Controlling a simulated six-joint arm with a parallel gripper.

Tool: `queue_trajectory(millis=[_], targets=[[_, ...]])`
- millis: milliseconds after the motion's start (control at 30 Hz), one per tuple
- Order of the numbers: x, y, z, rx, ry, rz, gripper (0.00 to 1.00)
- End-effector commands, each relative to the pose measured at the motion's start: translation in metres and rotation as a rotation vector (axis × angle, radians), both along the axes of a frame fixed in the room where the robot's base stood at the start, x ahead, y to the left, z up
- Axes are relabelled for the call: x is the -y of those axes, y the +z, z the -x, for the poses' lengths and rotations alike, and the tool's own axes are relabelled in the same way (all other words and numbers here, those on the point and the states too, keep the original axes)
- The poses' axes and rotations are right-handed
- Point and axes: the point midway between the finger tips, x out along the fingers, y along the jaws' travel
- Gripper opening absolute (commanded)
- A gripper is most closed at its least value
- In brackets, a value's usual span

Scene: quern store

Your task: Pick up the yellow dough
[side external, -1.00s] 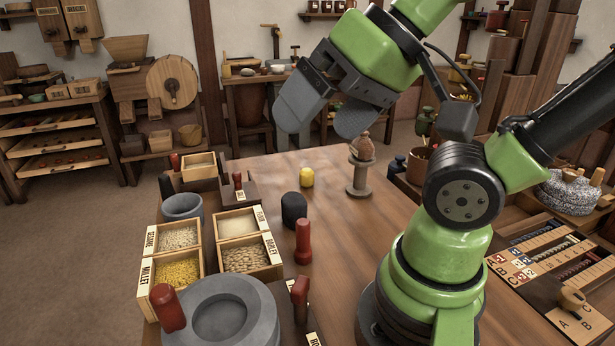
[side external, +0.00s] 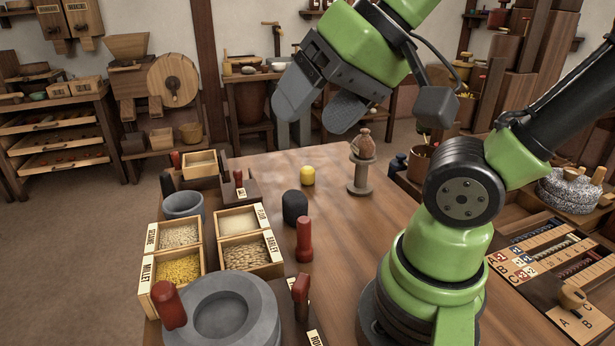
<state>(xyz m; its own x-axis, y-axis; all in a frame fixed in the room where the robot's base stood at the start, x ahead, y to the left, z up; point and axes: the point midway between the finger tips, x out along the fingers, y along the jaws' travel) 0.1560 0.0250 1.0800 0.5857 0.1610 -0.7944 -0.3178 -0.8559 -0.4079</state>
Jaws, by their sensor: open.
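The yellow dough (side external: 308,176) is a small rounded lump standing on the wooden table, left of the pedestal with the small brown jug. My gripper (side external: 318,112) is open and empty, with its two broad grey fingers spread apart. It hangs in the air well above the table, over the dough in the picture. The fingers do not touch the dough. The exact distance in depth between them cannot be told from this one view.
The brown jug (side external: 366,143) stands on a pedestal (side external: 360,178) just right of the dough. A dark rounded block (side external: 294,207) and a red peg (side external: 304,240) stand nearer. Labelled grain boxes (side external: 172,268) and a grey stone quern (side external: 264,318) fill the left front.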

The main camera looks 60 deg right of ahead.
Motion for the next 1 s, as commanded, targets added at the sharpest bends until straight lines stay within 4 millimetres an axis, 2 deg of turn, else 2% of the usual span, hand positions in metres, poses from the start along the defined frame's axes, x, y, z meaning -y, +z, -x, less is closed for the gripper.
queue_trajectory(millis=[133, 267, 400, 533, 667, 700, 800, 900, 1000], targets=[[0.016, 0.003, -0.045, -0.061, -0.315, -0.203, 0.72], [0.049, -0.004, -0.096, -0.101, -0.695, -0.441, 0.72], [0.1, -0.026, -0.142, -0.12, -1.122, -0.7, 0.72], [0.158, -0.061, -0.171, -0.105, -1.528, -0.938, 0.72], [0.222, -0.11, -0.182, -0.056, -1.937, -1.175, 0.72], [0.24, -0.126, -0.182, -0.032, -2.058, -1.243, 0.72], [0.279, -0.164, -0.174, 0.037, -2.321, -1.394, 0.72], [0.306, -0.195, -0.163, 0.108, -2.515, -1.509, 0.72], [0.32, -0.214, -0.154, 0.16, -2.631, -1.577, 0.72]])
